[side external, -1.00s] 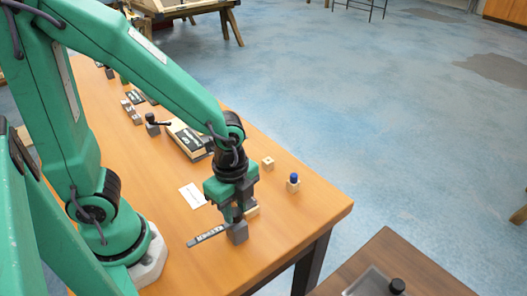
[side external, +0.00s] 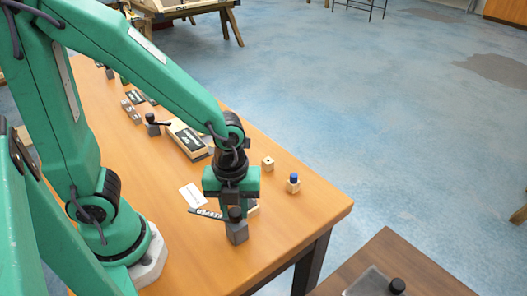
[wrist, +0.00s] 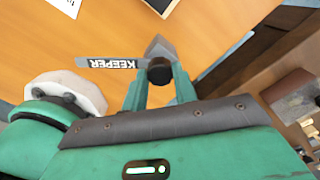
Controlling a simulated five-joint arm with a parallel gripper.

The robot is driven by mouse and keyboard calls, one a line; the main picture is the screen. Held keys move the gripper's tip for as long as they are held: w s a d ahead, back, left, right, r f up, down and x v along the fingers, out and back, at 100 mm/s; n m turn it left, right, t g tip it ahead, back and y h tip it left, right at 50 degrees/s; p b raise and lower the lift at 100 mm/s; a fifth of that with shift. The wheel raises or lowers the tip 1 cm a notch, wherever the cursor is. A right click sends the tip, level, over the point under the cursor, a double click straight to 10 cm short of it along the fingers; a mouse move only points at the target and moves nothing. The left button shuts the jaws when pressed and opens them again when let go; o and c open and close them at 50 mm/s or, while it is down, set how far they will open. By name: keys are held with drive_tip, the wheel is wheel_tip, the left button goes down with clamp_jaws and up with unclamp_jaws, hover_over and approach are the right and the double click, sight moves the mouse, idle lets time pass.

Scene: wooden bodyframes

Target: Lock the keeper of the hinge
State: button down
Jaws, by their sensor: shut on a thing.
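The keeper (side external: 207,214) is a grey bar with KEEPER written on it. In the side view it points left from a dark knob (side external: 235,214) on top of a grey block (side external: 237,234) near the table's front edge. The keeper also shows in the wrist view (wrist: 105,63), pointing left from the knob (wrist: 159,71). My gripper (side external: 236,210) points down over the block and is shut on the keeper's knob, with one finger on each side. A pale wooden piece (side external: 253,210) is partly hidden behind the gripper.
A white card (side external: 193,196) lies left of the gripper. A block with a blue top (side external: 293,183) and a small wooden block (side external: 268,164) stand to the right. A box with a dark panel (side external: 187,138) and a block with a lever (side external: 153,124) lie farther back.

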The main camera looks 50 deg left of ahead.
drive_tip(key=m, duration=0.6)
drive_tip(key=shift+r, duration=0.1)
drive_tip(key=m, duration=0.6)
drive_tip(key=shift+m, duration=0.3)
drive_tip(key=c, duration=1.1)
unclamp_jaws()
drive_tip(key=shift+r, duration=3.9)
